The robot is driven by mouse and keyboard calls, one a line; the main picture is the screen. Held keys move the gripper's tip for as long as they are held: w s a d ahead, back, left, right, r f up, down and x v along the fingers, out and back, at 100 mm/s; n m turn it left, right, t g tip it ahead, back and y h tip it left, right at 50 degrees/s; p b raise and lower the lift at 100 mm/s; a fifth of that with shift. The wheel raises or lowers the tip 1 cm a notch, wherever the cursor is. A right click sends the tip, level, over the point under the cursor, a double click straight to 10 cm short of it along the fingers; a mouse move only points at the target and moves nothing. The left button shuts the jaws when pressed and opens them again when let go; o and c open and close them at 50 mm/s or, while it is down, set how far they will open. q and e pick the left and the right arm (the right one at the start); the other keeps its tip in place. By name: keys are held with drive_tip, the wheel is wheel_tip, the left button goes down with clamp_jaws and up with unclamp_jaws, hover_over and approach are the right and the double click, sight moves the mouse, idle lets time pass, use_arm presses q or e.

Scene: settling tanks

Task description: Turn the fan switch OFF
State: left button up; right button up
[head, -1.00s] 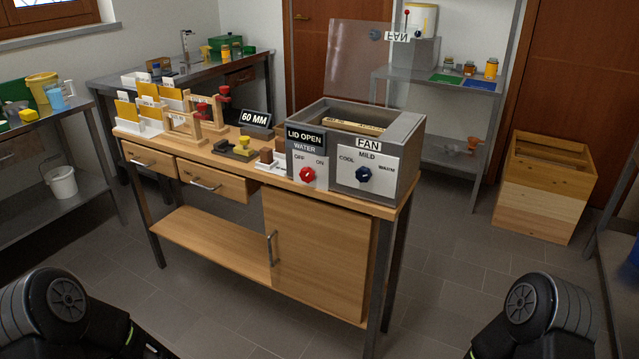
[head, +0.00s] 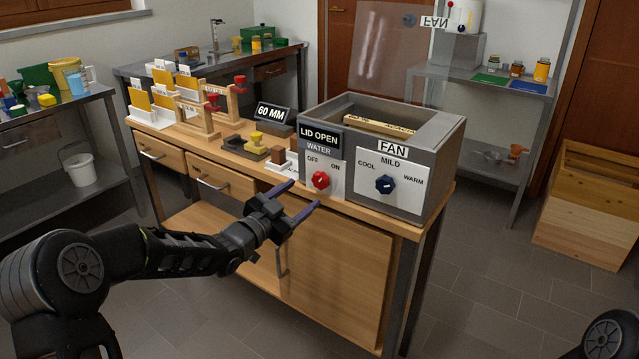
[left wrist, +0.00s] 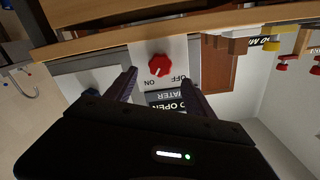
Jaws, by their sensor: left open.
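My left gripper (head: 305,194) is open and empty, in front of the bench just below the red knob. In the left wrist view the red knob (left wrist: 160,65) lies beyond and between the fingertips. My right gripper is out of view.
A LID OPEN sign (head: 320,138) is above the water panel, and a clear lid (head: 385,60) stands raised. Wooden frames (head: 197,110), a 60 MM sign (head: 272,115) and small blocks crowd the bench's left. A wooden crate (head: 585,215) stands right. Floor in front is clear.

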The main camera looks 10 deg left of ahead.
sight(318, 183)
use_arm(q)
drive_tip(key=x, duration=0.7)
drive_tip(key=shift+w+d+p, duration=0.1)
drive_tip(key=shift+w+p, duration=0.2)
drive_tip(key=shift+p, duration=0.05)
drive_tip(key=shift+c, duration=0.5)
clamp_jaws()
